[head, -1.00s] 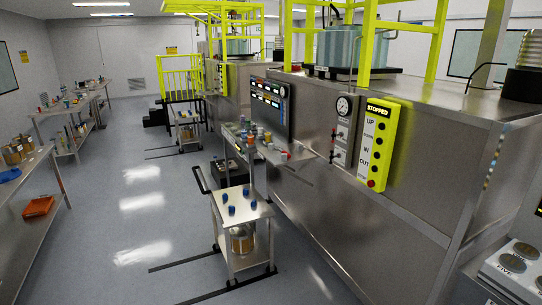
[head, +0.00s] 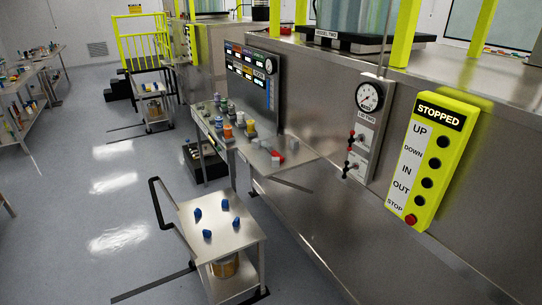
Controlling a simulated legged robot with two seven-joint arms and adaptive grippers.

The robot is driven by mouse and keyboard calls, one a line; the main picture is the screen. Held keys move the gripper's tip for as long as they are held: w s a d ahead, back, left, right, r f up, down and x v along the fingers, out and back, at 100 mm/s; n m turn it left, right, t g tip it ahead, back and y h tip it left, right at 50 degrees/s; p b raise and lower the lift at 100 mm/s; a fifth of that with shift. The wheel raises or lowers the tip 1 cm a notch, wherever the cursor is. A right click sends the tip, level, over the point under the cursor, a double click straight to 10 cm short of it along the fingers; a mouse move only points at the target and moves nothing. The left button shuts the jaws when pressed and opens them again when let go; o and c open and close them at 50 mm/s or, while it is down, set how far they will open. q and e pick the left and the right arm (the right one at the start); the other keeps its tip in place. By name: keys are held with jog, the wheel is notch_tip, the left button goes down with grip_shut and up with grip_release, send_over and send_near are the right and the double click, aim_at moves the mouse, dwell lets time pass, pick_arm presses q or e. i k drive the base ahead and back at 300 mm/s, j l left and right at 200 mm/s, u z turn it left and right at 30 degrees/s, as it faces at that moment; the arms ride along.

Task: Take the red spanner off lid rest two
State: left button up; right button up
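I cannot clearly make out a red spanner or a marked lid rest. A small red object (head: 278,155) lies on the steel side shelf (head: 300,165) in the middle of the head view, beside pale blocks; it is too small to tell what it is. A panel labelled for lid two (head: 360,140) is on the steel wall to the right, with a round gauge and small red and black handles. A plinth marked vessel two (head: 326,38) stands at the top. Neither of my grippers is in view.
A steel trolley (head: 238,238) with several blue pieces on top stands at lower centre. A yellow control box (head: 431,160) reading STOPPED is at right. Coloured cups (head: 227,130) stand on the shelf. Yellow posts rise above the steel housing. Grey floor at left is largely clear.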

aim_at(273, 152)
jog(key=i+l, duration=0.1)
jog(key=i, duration=0.35)
jog(key=i+l, duration=0.15)
jog(key=i, duration=0.3)
jog(key=z, duration=0.05)
